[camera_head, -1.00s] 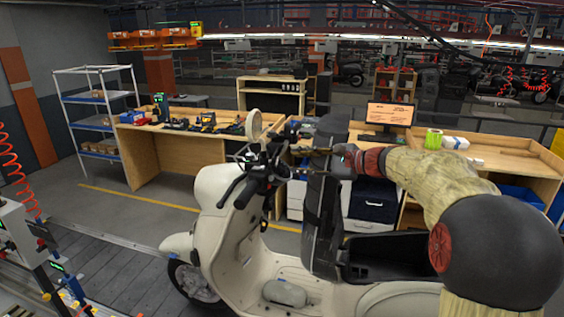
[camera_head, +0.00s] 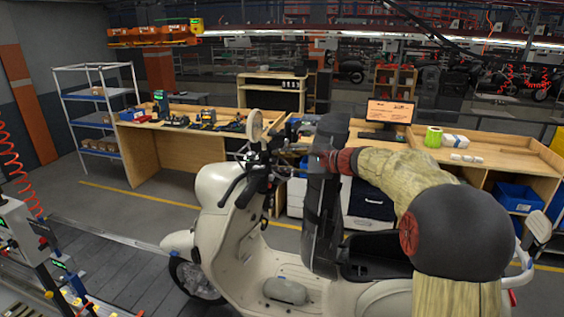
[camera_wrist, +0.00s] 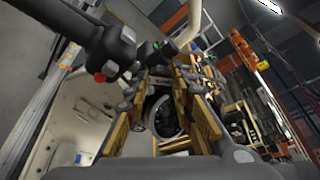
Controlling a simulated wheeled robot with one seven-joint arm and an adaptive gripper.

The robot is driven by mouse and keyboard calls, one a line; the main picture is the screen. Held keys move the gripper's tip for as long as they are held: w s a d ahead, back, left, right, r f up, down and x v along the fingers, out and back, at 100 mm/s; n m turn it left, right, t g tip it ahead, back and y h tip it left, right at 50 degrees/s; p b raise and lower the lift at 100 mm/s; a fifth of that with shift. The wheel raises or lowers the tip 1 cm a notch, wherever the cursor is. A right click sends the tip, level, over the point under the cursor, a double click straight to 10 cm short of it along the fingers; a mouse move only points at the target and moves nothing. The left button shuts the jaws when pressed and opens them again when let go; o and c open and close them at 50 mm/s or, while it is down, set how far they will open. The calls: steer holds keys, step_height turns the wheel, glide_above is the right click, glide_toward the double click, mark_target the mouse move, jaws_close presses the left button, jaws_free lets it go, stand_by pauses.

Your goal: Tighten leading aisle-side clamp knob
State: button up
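A cream scooter (camera_head: 225,230) stands on the slat conveyor (camera_head: 110,270), its front wheel (camera_head: 195,280) toward the left. I cannot pick out the leading aisle-side clamp knob in either view. My gripper (camera_wrist: 163,85) is open in the wrist view, with its yellow and black fingers apart. A dark round thing (camera_wrist: 163,115) shows beyond and between the fingers, with nothing clearly held. The scooter's black handlebar grip (camera_wrist: 110,50) with a red button is close at the upper left. In the head view my arm reaches over the seat, and the fingers cannot be made out near the handlebars (camera_head: 255,175).
The round mirror (camera_head: 254,125) and handlebars stand close to my gripper. A wooden workbench (camera_head: 140,135) with tools and a desk with a monitor (camera_head: 390,113) stand behind. A grey control box (camera_head: 20,225) is at the lower left. Floor between conveyor and benches looks clear.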

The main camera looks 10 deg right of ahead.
jaws_close()
steer(key=shift+f+b, duration=0.25)
steer(key=shift+b, duration=0.85)
steer(key=n+b, duration=0.1)
steer(key=b, duration=0.1)
steer(key=shift+f+t+b, duration=0.2)
steer(key=shift+t+b, duration=0.1)
steer(key=shift+b, duration=0.1)
steer(key=n+t+b, duration=0.1)
steer(key=b, duration=0.5)
steer(key=shift+s+f+n, duration=0.1)
steer(key=shift+f+n, duration=0.05)
steer(key=shift+n, duration=0.15)
steer(key=n+t+b, duration=0.1)
steer(key=n+b, duration=0.2)
steer(key=b, duration=0.8)
steer(key=shift+f+y, duration=0.15)
steer(key=shift+y, duration=0.15)
steer(key=n+t+b, duration=0.1)
steer(key=n+b, duration=0.1)
steer(key=b, duration=0.5)
steer(key=shift+f+n+y+b, duration=0.15)
steer(key=shift+n+y+b, duration=0.15)
steer(key=shift+n, duration=0.1)
steer(key=n+b, duration=0.2)
steer(key=b, duration=0.2)
steer(key=shift+t+y, duration=0.3)
steer(key=shift+b, duration=0.45)
steer(key=shift+r+n+b, duration=0.25)
steer(key=shift+n+b, duration=0.35)
